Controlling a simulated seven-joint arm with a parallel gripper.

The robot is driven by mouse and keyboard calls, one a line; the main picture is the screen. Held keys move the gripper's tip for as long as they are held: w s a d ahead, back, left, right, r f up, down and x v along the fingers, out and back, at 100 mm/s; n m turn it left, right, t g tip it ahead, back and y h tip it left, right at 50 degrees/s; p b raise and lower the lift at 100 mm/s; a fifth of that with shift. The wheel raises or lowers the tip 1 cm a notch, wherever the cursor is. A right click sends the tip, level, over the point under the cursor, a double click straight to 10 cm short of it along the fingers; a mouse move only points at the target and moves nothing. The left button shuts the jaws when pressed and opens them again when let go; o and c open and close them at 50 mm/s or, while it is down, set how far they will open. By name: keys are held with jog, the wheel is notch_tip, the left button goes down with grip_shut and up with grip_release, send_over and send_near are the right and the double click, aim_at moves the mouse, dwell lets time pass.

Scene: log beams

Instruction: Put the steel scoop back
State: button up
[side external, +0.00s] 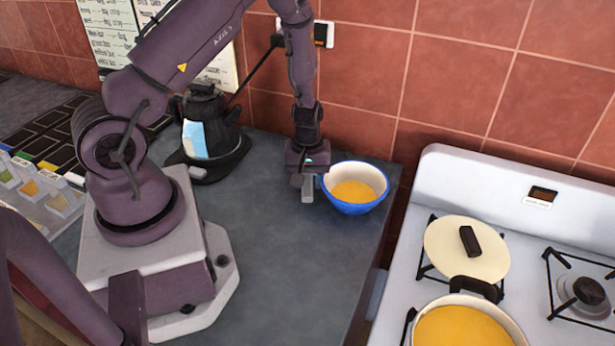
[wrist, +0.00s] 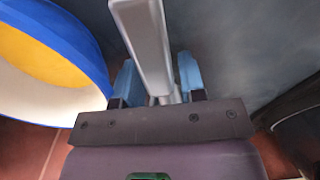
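The steel scoop (wrist: 143,42) shows in the wrist view as a long, smooth grey bar between the two blue fingers of my gripper (wrist: 160,80). My gripper looks shut on it. In the side view my gripper (side external: 307,178) points down just left of the blue-and-white bowl, and a pale grey piece (side external: 308,190) hangs below it. The rest of the scoop is out of frame or hidden, and I cannot tell whether it touches the counter. The bowl (side external: 357,208) holds something yellow; it also shows at the upper left of the wrist view (wrist: 92,45).
A white stove (side external: 420,200) stands right of the counter, with a pot of yellow food (side external: 462,330) and a pale lid with a black handle (side external: 466,250). A dark kettle (side external: 207,125) stands by the wall. The counter (side external: 290,270) in front of my gripper is clear.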

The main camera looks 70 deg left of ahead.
jog(key=shift+o, duration=1.4)
notch_tip(320, 180, up, 13)
jog(key=s+d+r+m+t, duration=0.2)
jog(key=s+d+r+m, duration=0.4)
jog(key=r, duration=0.4)
jog(key=s+d+r+m+t, duration=0.3)
jog(key=s+d+r+m, duration=0.3)
jog(key=r, duration=0.5)
jog(key=shift+d+m, duration=0.7)
jog(key=shift+d, duration=0.05)
jog(key=shift+s, duration=0.1)
